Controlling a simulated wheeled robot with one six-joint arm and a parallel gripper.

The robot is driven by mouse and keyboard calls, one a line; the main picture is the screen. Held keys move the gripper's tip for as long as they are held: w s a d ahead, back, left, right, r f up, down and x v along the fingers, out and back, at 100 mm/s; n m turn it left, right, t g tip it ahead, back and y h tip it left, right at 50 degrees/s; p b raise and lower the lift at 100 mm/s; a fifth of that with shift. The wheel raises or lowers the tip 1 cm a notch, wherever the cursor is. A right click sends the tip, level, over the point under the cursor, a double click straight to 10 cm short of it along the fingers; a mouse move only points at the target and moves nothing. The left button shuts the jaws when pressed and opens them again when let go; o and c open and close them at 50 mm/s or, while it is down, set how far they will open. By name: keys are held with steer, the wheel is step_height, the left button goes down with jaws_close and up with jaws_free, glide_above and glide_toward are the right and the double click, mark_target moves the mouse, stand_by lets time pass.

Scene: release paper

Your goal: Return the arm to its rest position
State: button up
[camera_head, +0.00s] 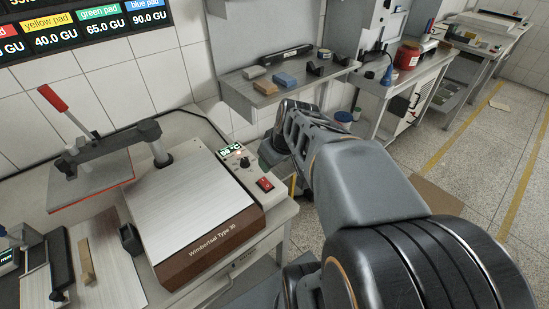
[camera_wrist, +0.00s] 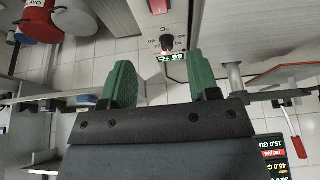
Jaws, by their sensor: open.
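My gripper shows in the wrist view (camera_wrist: 162,80) as two green fingers spread apart, with nothing between them. In the head view my grey arm (camera_head: 350,180) reaches from the lower right to the middle of the picture. Its far end is just right of the heat press (camera_head: 215,245), and the fingers are hard to make out there. In the wrist view the press's control panel (camera_wrist: 167,42), seen upside down, lies beyond the fingertips, and the fingers appear clear of it.
The press's upper plate with a red lever (camera_head: 90,185) is swung left of its bare bed. A shelf (camera_head: 275,85) with small coloured blocks stands behind the arm. A further bench (camera_head: 400,80) holds containers. Open floor (camera_head: 480,150) lies to the right.

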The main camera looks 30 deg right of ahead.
steer(key=shift+r, duration=0.1)
stand_by(0.5)
steer(key=s+a+f+m, duration=0.1)
steer(key=s+a+f, duration=0.1)
steer(key=s+a, duration=0.3)
steer(key=a, duration=0.4)
steer(key=shift+s+a+g, duration=0.2)
steer(key=shift+a+g, duration=0.05)
steer(key=shift+g, duration=0.15)
stand_by(0.4)
